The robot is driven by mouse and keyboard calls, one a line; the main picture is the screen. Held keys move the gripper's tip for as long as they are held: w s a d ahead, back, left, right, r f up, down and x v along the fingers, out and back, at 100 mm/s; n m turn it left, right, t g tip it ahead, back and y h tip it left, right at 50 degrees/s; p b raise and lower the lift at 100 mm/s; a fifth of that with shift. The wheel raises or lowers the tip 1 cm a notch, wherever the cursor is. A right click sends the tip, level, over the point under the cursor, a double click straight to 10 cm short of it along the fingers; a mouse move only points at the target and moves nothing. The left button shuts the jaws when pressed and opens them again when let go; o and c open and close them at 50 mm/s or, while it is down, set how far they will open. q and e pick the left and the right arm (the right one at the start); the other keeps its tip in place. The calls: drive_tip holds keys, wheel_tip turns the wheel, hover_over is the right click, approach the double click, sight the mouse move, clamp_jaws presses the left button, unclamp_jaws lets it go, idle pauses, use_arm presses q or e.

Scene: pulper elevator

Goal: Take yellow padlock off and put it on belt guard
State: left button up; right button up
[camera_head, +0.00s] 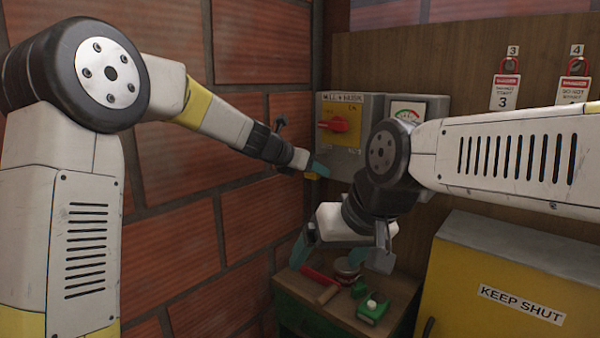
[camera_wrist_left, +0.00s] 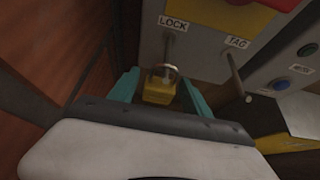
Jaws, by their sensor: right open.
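The yellow padlock (camera_wrist_left: 160,92) hangs by its shackle at the peg under the LOCK label in the left wrist view. In the head view a small bit of the padlock (camera_head: 311,176) shows at the lower left of the switch box. My left gripper (camera_wrist_left: 160,80) has its teal fingers on either side of the padlock body; whether they press on it is unclear. My right gripper (camera_head: 337,262) is open and empty, pointing down above the small table. A yellow cabinet (camera_head: 455,275) marked KEEP SHUT stands at the right; no label names the belt guard.
The grey switch box (camera_head: 351,112) has a red rotary switch (camera_head: 335,125). A gauge box (camera_head: 420,105) adjoins it. Tags numbered 3 (camera_head: 505,92) and 4 (camera_head: 573,91) hang at the upper right. The small table (camera_head: 395,290) holds a red-handled item and a green item (camera_head: 372,307). A brick wall is at left.

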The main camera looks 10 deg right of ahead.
use_arm(q)
drive_tip(key=c, duration=1.1)
drive_tip(key=shift+r, duration=0.1)
